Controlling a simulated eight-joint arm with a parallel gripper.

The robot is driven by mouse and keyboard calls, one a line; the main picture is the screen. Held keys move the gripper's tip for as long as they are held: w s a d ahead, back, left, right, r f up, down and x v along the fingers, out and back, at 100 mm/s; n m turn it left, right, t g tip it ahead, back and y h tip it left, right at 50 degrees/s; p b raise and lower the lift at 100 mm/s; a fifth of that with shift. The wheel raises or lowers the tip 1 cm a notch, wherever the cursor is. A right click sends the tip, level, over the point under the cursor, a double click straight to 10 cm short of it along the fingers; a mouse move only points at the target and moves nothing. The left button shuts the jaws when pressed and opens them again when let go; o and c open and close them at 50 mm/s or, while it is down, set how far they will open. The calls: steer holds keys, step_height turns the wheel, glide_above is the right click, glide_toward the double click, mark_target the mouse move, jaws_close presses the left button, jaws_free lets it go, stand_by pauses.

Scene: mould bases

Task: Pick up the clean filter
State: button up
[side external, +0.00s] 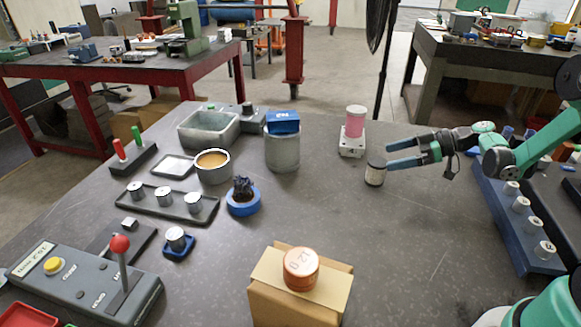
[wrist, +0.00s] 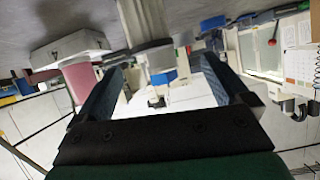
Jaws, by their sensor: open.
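A small cream cylinder with dark ends (side external: 375,173), which looks like the clean filter, stands upright on the dark table in the side view. My gripper (side external: 389,154) reaches in from the right, its two blue-grey fingers apart and pointing left. Its tips are close to the cylinder's upper right; I cannot tell whether they touch it. Nothing is held.
A pink cylinder (side external: 355,122) on a white block (side external: 351,147) stands just behind. A grey canister (side external: 282,153) with a blue block (side external: 283,122) is further left. A blue rack (side external: 519,222) lies right. The table's centre front holds a cardboard box (side external: 290,308).

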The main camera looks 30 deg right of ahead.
mark_target(378, 161)
steer(key=shift+s+d+f+n+t, duration=0.4)
steer(key=shift+d+f+n, duration=0.1)
steer(key=shift+d+f, duration=0.2)
steer(key=shift+w+f, duration=0.1)
steer(key=shift+x, duration=2.65)
steer(key=shift+a, duration=0.1)
steer(key=c, duration=1.4)
steer(key=shift+o, duration=0.2)
steer(key=shift+r, duration=0.25)
